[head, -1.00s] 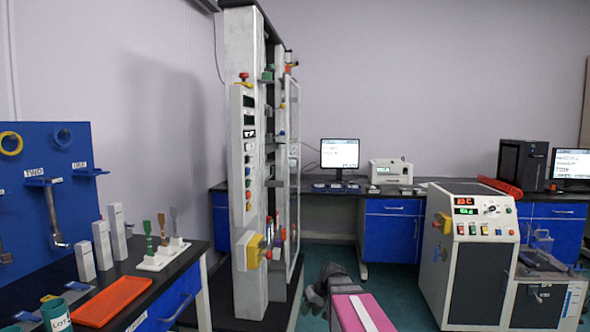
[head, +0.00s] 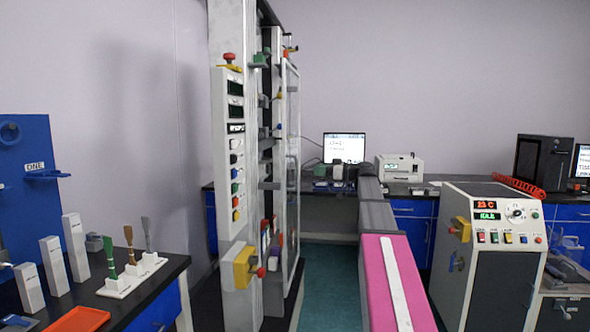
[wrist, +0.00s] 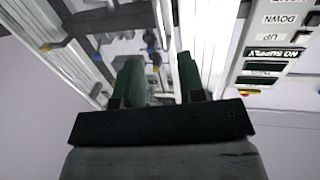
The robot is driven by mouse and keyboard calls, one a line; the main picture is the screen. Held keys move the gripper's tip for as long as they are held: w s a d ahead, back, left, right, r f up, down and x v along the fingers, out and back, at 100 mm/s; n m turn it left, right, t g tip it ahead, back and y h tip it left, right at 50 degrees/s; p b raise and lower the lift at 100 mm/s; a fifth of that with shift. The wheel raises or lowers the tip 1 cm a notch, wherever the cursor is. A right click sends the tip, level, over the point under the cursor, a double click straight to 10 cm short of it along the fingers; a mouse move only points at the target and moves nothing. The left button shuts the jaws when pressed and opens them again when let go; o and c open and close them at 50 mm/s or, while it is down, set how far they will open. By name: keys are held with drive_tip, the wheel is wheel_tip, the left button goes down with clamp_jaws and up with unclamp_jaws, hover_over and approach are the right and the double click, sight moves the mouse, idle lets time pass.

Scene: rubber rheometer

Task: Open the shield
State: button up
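The shield looks like a tall clear panel in a pale frame (head: 292,150), seen nearly edge-on along the right side of the tall white testing machine (head: 232,190). It appears closed against the machine. My gripper (wrist: 160,78) shows two dark green fingers spread apart with nothing between them in the wrist view. Pale upright rails and parts of the machine show beyond the fingers.
A control panel with UP and DOWN labels (wrist: 285,40) is at the right in the wrist view. A grey console (head: 490,255) stands at right. A bench with a monitor (head: 345,147) is behind. A table with an orange tray (head: 78,319) is at left. Green floor is open between.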

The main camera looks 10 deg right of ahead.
hover_over(296, 186)
drive_tip(key=shift+w, duration=0.3)
idle(0.3)
clamp_jaws()
